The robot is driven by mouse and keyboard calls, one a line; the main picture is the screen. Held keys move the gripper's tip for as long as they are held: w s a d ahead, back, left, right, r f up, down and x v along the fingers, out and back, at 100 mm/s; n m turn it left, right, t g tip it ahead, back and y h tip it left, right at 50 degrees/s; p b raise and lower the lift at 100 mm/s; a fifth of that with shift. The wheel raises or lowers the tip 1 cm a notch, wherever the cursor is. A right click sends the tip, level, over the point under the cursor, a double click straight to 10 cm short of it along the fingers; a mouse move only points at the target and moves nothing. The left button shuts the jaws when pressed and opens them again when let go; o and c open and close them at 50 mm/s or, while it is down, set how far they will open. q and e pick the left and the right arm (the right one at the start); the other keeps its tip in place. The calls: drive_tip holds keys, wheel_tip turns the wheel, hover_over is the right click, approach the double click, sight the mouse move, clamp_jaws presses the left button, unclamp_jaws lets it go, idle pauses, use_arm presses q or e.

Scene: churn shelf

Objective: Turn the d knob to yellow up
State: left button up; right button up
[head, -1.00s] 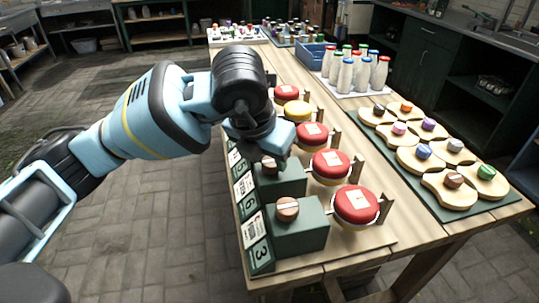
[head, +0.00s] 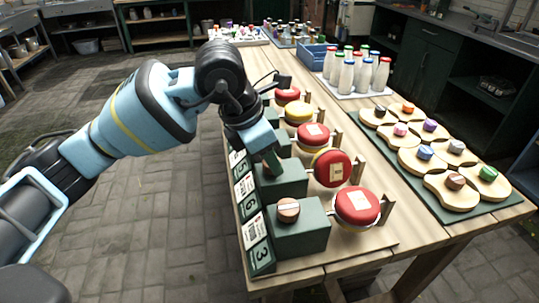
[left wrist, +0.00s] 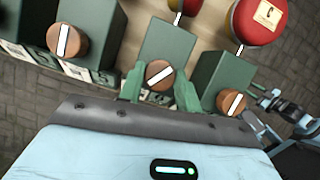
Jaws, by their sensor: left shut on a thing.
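My left gripper (head: 271,165) is shut on the round wooden knob of the second-nearest green box. In the left wrist view its two green fingers (left wrist: 160,92) stand on either side of this knob (left wrist: 159,75), whose white stripe slants. The drum of that box (head: 333,169) is tilted, its red face turned partly sideways. In the left wrist view only its lower edge (left wrist: 181,8) shows, red and yellow. The small letter on the drum is not readable. Dark and light-blue parts at the right edge of the left wrist view seem to be my right arm (left wrist: 285,108); its fingers are unclear.
The nearest box (head: 301,232) has a wooden knob (head: 288,210) and a red-topped drum (head: 357,206). Farther drums stand beyond, one yellow on top (head: 299,111). Wooden pieces with coloured knobs lie on a green mat (head: 455,201). Bottles (head: 364,76) stand behind.

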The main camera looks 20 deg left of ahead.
use_arm(q)
drive_tip(key=m+g, duration=0.1)
drive_tip(key=m, duration=0.2)
drive_tip(key=shift+w+m+h, duration=0.15)
drive_tip(key=shift+m+h, duration=0.15)
drive_tip(key=shift+h, duration=0.1)
drive_tip(key=m+g, duration=0.1)
drive_tip(key=m, duration=0.2)
drive_tip(key=shift+m+g, duration=0.3)
drive_tip(key=m+g, duration=0.1)
drive_tip(key=m, duration=0.1)
drive_tip(key=shift+w+m, duration=0.15)
drive_tip(key=shift+m, duration=0.55)
use_arm(e)
drive_tip(key=shift+s+r, duration=0.15)
drive_tip(key=shift+s, duration=0.1)
use_arm(q)
drive_tip(key=shift+g, duration=0.3)
use_arm(e)
drive_tip(key=shift+w, duration=0.2)
drive_tip(key=shift+s, duration=0.1)
use_arm(q)
drive_tip(key=o, duration=1)
use_arm(e)
drive_tip(key=shift+s, duration=0.3)
use_arm(q)
drive_tip(key=shift+a, duration=0.1)
